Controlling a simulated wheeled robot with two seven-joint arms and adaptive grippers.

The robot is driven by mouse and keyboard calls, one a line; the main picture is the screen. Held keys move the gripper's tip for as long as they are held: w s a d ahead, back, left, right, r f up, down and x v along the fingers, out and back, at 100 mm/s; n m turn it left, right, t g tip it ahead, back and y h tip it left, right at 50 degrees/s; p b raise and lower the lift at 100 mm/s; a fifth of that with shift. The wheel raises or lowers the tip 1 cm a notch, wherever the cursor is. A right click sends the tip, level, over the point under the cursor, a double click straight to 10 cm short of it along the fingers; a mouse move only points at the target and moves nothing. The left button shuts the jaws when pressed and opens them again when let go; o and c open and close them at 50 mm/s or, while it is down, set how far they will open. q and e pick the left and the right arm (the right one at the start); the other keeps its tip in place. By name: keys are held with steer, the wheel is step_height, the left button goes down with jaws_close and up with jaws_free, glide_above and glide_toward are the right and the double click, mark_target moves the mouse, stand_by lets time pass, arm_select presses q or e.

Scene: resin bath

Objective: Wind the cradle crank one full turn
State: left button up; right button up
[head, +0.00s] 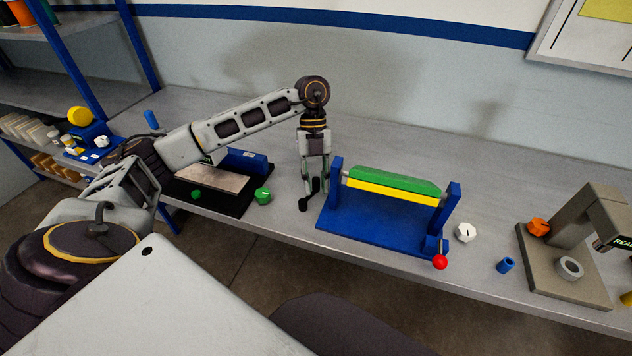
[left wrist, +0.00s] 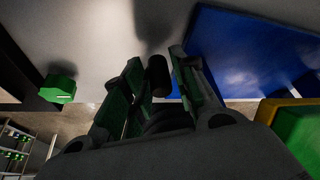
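The cradle has a blue base (head: 375,232) with two blue end posts, and it stands on the grey bench. A green and yellow block (head: 395,187) lies across it between the posts. The crank, with a red knob (head: 440,262), is at the right post and hangs low at the front. My left gripper (head: 310,195) points down just left of the cradle, far from the crank. My right gripper is not in view.
A green knob (head: 263,196) and a black-based fixture (head: 215,185) stand left of my gripper. Right of the cradle are a white knob (head: 465,232), a blue cup (head: 505,265) and a grey stand (head: 575,225). The bench behind the cradle is clear.

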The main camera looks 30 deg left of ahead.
arm_select(q)
steer(key=shift+c, duration=0.4)
jaws_close()
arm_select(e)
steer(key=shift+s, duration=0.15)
arm_select(q)
steer(key=shift+d, duration=0.1)
steer(key=shift+d+m, duration=0.1)
steer(key=shift+m, duration=0.2)
steer(key=shift+s+d+m+y+p, duration=0.1)
steer(key=shift+d+m+y+p, duration=0.2)
steer(key=shift+m, duration=0.3)
steer(key=shift+s+d+m, duration=0.1)
steer(key=shift+d+m, duration=0.15)
steer(key=shift+m, duration=0.55)
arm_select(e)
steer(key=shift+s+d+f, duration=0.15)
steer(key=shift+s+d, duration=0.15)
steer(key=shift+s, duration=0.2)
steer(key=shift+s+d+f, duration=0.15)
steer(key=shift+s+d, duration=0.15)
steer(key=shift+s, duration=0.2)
arm_select(q)
steer(key=shift+g, duration=0.3)
